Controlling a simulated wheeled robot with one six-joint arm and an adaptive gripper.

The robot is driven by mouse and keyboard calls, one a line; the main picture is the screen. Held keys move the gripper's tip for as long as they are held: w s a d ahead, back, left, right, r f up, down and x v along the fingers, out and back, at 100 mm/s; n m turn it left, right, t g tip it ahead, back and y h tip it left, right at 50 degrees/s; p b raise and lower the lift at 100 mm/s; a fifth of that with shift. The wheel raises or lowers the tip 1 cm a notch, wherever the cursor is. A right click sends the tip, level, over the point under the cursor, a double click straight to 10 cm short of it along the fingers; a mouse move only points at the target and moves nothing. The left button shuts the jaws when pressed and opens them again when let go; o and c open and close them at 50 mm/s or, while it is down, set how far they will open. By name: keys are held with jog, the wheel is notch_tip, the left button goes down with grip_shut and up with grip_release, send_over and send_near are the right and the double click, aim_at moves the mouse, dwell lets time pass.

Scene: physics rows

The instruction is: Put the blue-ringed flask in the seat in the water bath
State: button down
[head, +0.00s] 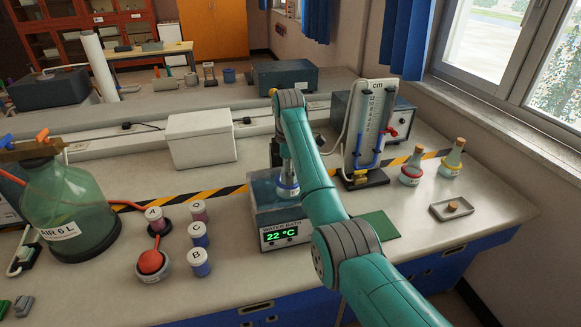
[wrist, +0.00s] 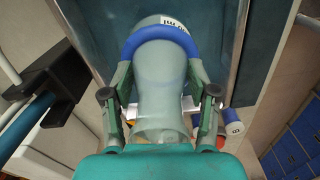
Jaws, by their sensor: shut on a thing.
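The blue-ringed flask (head: 288,182) is upright at the water bath (head: 285,238), near its right side, in the head view. Its blue ring (wrist: 160,38) and pale glass body fill the middle of the wrist view. My gripper (wrist: 163,88) is shut on the flask's neck, one finger on each side. In the head view my gripper (head: 281,152) is mostly hidden behind my arm. The bath's display reads 22 °C. I cannot see the seat, and I cannot tell whether the flask's base touches the bath's floor.
A glass-tube gauge on a stand (head: 370,130) is right of my arm. Red-ringed (head: 412,168) and yellow-ringed (head: 452,160) flasks stand farther right, near a small tray (head: 472,207). Lidded jars (head: 199,235) and a large green bottle (head: 65,205) stand left. A green mat (head: 378,226) lies right of the bath.

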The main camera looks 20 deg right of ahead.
jog(key=shift+f, duration=3.3)
jog(key=shift+f, duration=0.4)
jog(key=shift+c, duration=1.2)
grip_release()
